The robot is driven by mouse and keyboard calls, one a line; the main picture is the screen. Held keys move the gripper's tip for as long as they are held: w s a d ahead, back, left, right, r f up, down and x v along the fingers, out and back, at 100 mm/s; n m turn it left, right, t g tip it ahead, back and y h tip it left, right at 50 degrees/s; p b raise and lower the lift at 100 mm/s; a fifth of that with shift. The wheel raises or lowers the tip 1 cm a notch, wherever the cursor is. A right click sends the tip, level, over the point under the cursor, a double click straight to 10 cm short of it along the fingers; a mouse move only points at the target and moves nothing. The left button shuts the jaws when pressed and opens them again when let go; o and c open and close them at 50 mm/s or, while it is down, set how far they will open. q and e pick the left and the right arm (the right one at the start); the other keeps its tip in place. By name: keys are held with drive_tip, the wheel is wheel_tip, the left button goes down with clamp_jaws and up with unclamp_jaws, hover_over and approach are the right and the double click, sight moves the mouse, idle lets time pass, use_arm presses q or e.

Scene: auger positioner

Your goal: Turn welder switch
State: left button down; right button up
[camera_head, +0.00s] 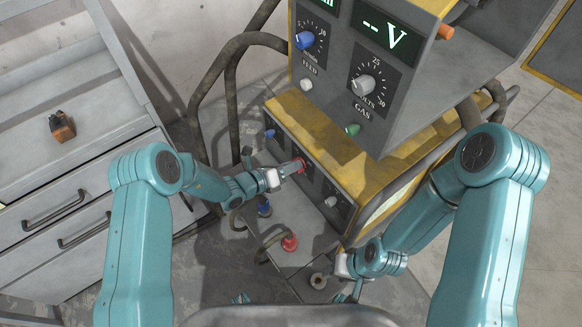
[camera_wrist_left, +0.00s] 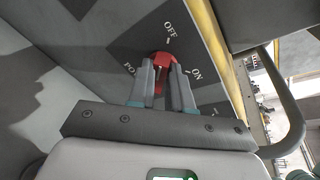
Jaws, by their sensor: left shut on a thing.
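The welder switch is a red knob (camera_wrist_left: 164,60) on a dark dial plate marked OFF and ON, seen close in the left wrist view. In the head view the red knob (camera_head: 301,164) shows on the welder's lower front panel. My left gripper (camera_wrist_left: 165,77) is shut on the knob, one finger on each side of it, and hides part of it. It also shows in the head view (camera_head: 291,169), reaching in from the left. My right gripper (camera_head: 347,290) hangs low at the front of the welder; its fingers are too small and partly hidden to tell their state.
The welder (camera_head: 410,95) has a yellow-edged housing with a blue knob (camera_head: 305,40) and a white knob (camera_head: 363,85) above. Red (camera_head: 289,243) and blue (camera_head: 264,208) cable plugs sit below the panel. A grey drawer cabinet (camera_head: 60,190) stands left with a small orange-brown object (camera_head: 62,127) on it.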

idle(0.3)
use_arm(q)
drive_tip(key=c, duration=1.1)
unclamp_jaws()
drive_tip(key=shift+o, duration=0.2)
drive_tip(key=v, duration=1.6)
drive_tip(key=shift+p, duration=0.3)
drive_tip(key=shift+s+a+f, duration=0.1)
drive_tip(key=shift+a, duration=0.05)
